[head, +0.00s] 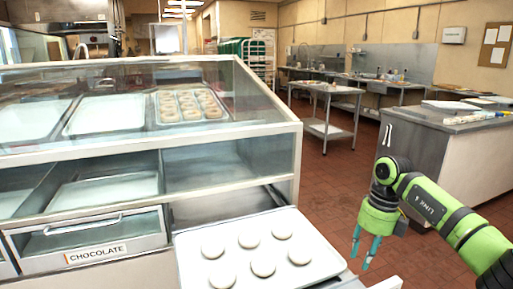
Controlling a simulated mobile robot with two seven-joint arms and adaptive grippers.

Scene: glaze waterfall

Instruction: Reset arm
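My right gripper (360,262) hangs from the green and black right arm (437,208) that comes in from the right. It points down, with its two teal fingers apart and nothing visible between them. It is to the right of the white tray (325,263) and appears clear of it. Several pale round dough pieces (249,240) lie on that tray. My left gripper and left arm are not in view.
A glass display case (232,100) fills the left, with a tray of ring doughnuts (188,105) inside and a "CHOCOLATE" label (95,254) below. A grey-topped counter (440,118) stands behind my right arm. Open red tile floor (335,185) lies between.

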